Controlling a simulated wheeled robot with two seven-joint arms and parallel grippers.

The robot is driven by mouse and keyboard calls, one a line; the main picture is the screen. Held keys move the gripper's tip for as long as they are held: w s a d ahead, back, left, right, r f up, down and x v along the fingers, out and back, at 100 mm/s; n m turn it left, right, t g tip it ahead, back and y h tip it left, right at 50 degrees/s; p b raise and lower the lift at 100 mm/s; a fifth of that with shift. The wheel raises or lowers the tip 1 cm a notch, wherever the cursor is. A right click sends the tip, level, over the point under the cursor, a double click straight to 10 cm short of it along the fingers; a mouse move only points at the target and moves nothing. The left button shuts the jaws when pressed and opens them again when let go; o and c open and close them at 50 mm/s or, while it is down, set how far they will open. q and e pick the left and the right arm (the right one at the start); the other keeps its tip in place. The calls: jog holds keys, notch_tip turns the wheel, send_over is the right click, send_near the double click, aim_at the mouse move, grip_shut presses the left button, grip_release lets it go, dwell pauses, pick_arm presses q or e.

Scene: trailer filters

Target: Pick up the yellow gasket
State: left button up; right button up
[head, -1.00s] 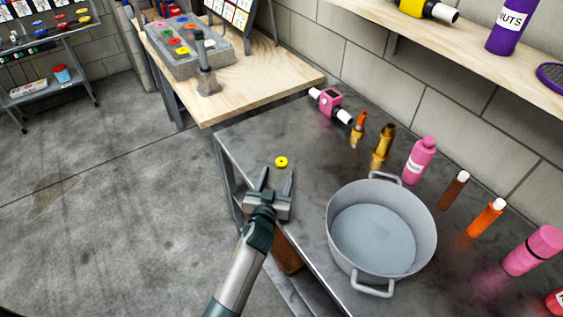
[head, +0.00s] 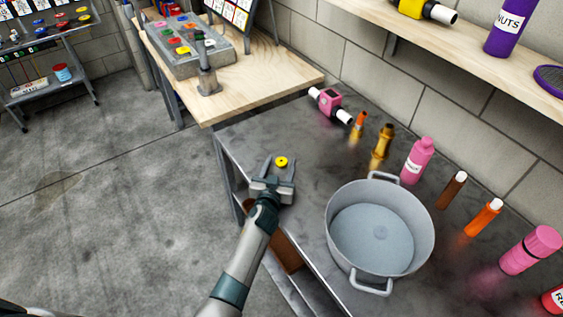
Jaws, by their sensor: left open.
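The yellow gasket (head: 281,161) is a small yellow ring with a dark centre, near the far left part of the dark metal table (head: 310,160). My left gripper (head: 279,162) is open, its two fingers pointing away from me. The gasket shows between the fingertips, with one finger on each side. I cannot tell whether a finger touches it or how high the fingers are above the table. My right gripper is not in view.
A large grey pot (head: 380,235) stands to the right of my left arm. Behind it are a pink device (head: 329,103), a pink bottle (head: 417,160) and several small bottles along the wall. A wooden table (head: 240,85) with a grey tray adjoins at the back left.

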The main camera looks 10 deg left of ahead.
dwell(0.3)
pick_arm(q)
jog(key=c, duration=1.1)
jog(key=shift+c, duration=0.3)
jog(key=shift+r, duration=0.15)
